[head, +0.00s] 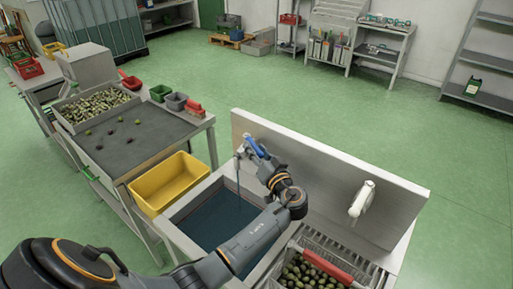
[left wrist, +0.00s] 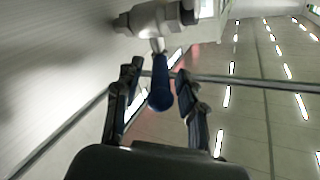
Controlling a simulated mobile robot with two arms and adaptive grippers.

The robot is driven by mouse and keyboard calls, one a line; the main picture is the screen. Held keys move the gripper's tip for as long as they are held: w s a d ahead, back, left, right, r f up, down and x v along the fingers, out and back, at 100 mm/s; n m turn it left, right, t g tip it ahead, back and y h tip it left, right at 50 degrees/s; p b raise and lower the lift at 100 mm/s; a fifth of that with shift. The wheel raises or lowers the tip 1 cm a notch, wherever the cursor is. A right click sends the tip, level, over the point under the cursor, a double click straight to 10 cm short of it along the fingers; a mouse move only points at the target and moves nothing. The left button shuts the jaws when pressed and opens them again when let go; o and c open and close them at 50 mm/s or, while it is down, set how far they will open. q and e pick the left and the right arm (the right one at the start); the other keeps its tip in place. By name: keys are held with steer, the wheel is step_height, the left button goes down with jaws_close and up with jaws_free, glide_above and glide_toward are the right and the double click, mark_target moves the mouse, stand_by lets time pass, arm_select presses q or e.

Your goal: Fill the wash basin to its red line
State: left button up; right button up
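The wash basin (head: 178,213) is a steel sink with dark blue-grey water or bottom showing inside. I cannot make out its red line. A tap with a blue lever (head: 254,146) is on the steel back panel above the basin. My left gripper (head: 262,158) is at this lever, its arm crossing over the basin. In the left wrist view the blue lever (left wrist: 160,92) stands between the two spread fingers, with gaps on both sides. The grey tap body (left wrist: 158,20) is beyond it. My right gripper is out of view.
A yellow tub (head: 158,198) stands left of the basin, beside a sorting table (head: 150,140) with an olive tray. Right of the basin, olives lie in a crate with a red bar (head: 328,265), below a white fitting (head: 361,200).

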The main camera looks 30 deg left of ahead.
arm_select(q)
jaws_close()
